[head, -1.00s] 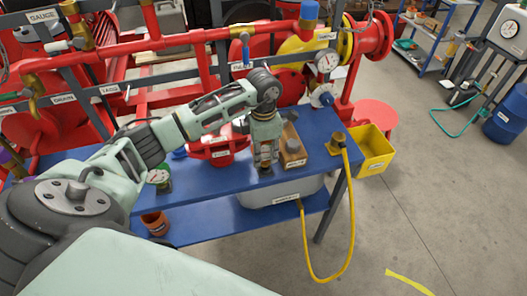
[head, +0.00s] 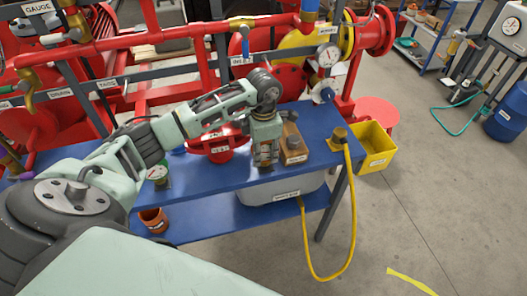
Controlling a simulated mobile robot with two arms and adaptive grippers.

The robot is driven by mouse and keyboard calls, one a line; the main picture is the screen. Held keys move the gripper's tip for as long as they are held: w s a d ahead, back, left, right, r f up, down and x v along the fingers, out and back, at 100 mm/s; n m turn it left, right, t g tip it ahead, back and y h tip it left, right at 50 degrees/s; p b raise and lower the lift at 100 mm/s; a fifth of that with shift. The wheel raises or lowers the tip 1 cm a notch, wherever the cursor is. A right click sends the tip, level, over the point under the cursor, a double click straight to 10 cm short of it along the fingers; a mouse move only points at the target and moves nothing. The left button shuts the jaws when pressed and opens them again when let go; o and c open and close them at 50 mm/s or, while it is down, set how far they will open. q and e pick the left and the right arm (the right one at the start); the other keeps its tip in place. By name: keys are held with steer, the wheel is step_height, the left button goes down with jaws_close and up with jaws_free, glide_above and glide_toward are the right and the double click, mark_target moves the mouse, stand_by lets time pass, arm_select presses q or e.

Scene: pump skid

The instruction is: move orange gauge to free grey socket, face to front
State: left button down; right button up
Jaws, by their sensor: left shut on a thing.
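My left gripper (head: 265,155) points down over the blue bench, just left of a labelled wooden block. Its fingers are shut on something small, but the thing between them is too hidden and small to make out. I cannot identify the orange gauge or the free grey socket with certainty. A gauge with a white face (head: 328,55) sits on the red pipework behind the bench. My right gripper is not in view.
The blue bench (head: 215,178) carries the wooden block (head: 293,150), a red fitting (head: 218,147) and a brass fitting with a yellow hose (head: 350,210). A grey bin (head: 283,192) and an orange pot (head: 153,220) are below. A yellow crate (head: 373,150) stands right. Floor at right is mostly clear.

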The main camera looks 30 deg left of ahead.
arm_select(q)
steer(key=shift+f, duration=0.15)
steer(key=c, duration=1.3)
jaws_free()
steer(key=shift+c, duration=0.2)
